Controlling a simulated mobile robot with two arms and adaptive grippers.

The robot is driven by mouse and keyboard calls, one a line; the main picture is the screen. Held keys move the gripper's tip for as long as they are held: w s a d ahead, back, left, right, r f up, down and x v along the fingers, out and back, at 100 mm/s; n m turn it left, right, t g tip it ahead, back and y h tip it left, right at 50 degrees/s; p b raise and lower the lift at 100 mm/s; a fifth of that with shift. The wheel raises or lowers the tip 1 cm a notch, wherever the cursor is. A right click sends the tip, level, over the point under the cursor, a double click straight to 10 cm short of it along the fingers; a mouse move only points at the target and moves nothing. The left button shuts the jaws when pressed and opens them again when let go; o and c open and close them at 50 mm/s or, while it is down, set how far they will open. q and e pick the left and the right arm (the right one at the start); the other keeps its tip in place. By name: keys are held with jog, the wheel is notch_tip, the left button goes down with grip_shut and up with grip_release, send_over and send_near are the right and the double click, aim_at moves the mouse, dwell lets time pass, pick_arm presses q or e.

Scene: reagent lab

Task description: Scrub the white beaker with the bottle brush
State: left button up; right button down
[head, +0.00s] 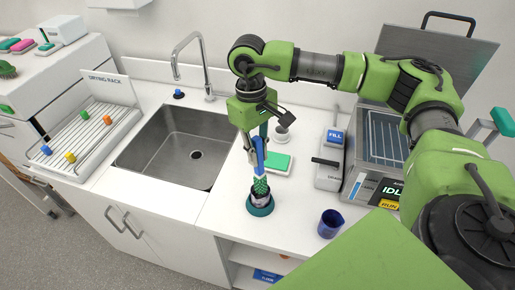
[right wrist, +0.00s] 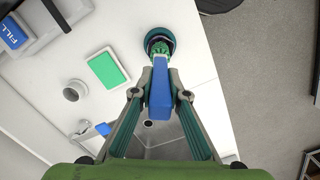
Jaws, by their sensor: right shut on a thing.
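My right gripper (head: 257,150) is shut on the blue handle of the bottle brush (head: 261,186); the brush hangs upright with its green bristles down. The bristle end is at the mouth of a small whitish beaker (head: 261,200), seated in a teal round holder (head: 260,210) on the counter. The lower bristles are hidden inside it. In the right wrist view, the gripper (right wrist: 160,95) pinches the blue handle (right wrist: 160,92), which points to the teal holder (right wrist: 171,34); the beaker's wall is hard to make out there. My left gripper is not in view.
A steel sink (head: 165,150) and a drying rack (head: 75,140) with coloured pegs lie to the left. A green pad (head: 277,163) lies behind the holder. A dark blue cup (head: 330,223) stands to its right, near a FILL dispenser (head: 330,170) and a lidded machine (head: 380,150).

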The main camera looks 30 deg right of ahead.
aim_at(257, 171)
notch_tip(257, 171, down, 2)
jog(key=shift+f+b, duration=0.2)
jog(key=shift+b, duration=0.25)
jog(key=shift+f+b, duration=0.35)
jog(key=shift+f, duration=0.3)
jog(key=shift+f+b, duration=0.3)
jog(key=shift+f, duration=0.35)
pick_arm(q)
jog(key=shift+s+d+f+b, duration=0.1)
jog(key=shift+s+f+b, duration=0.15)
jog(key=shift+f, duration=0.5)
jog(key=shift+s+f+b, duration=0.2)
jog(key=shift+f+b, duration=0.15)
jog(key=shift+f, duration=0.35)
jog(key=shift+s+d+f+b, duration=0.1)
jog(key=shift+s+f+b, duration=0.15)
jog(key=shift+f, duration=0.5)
pick_arm(e)
jog(key=shift+f, duration=0.85)
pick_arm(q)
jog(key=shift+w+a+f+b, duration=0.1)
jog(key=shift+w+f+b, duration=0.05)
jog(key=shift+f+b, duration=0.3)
pick_arm(e)
jog(key=shift+f, duration=0.4)
